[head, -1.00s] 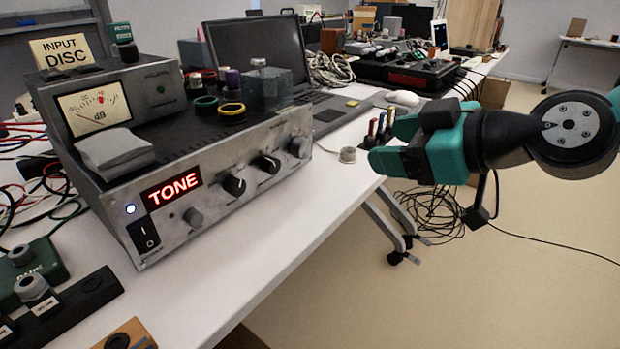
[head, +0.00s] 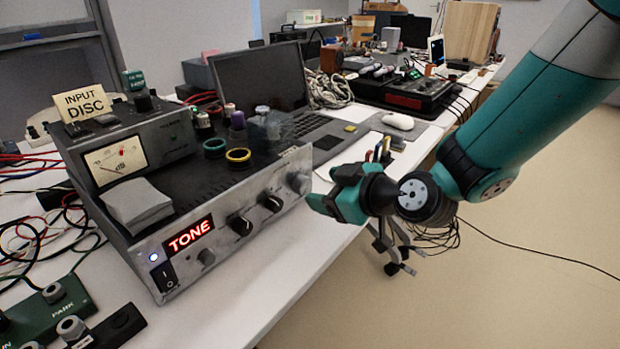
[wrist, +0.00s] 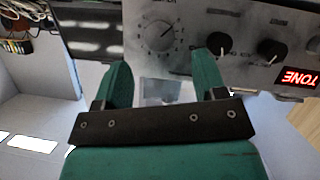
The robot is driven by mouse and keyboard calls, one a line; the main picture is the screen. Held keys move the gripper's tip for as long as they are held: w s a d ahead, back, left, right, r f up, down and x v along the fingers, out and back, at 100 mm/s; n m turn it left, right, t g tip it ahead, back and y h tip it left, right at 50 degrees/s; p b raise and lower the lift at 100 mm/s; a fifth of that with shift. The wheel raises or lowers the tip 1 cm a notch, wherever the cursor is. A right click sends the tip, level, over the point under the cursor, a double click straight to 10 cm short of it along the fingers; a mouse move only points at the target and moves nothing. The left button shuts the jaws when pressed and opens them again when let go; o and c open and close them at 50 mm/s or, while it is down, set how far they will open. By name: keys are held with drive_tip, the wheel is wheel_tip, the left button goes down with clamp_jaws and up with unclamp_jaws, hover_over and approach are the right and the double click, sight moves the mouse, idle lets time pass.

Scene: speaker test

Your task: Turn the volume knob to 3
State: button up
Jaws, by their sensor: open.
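The amplifier (head: 275,240) stands on the table with a lit red TONE display (head: 189,236). A grey knob with a dial scale around it, probably the volume knob (head: 298,182), is at the right end of its front panel. The wrist view shows this knob (wrist: 160,35) upside down; its scale numbers are too small to read. My gripper (head: 326,190) is open and empty, just in front of the panel's right end. In the wrist view its two fingers (wrist: 162,78) stand on either side of the knob's line, with the knob beyond the tips, apart from them.
Two black knobs (head: 240,225) (head: 271,203) and a small grey knob (head: 206,257) sit on the same panel. A laptop (head: 262,78) and mouse (head: 398,121) are behind. Several upright coloured things (head: 384,148) stand close behind my gripper.

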sight(306, 186)
drive_tip(key=x, duration=0.5)
drive_tip(key=shift+w+a, duration=0.15)
drive_tip(key=c, duration=0.9)
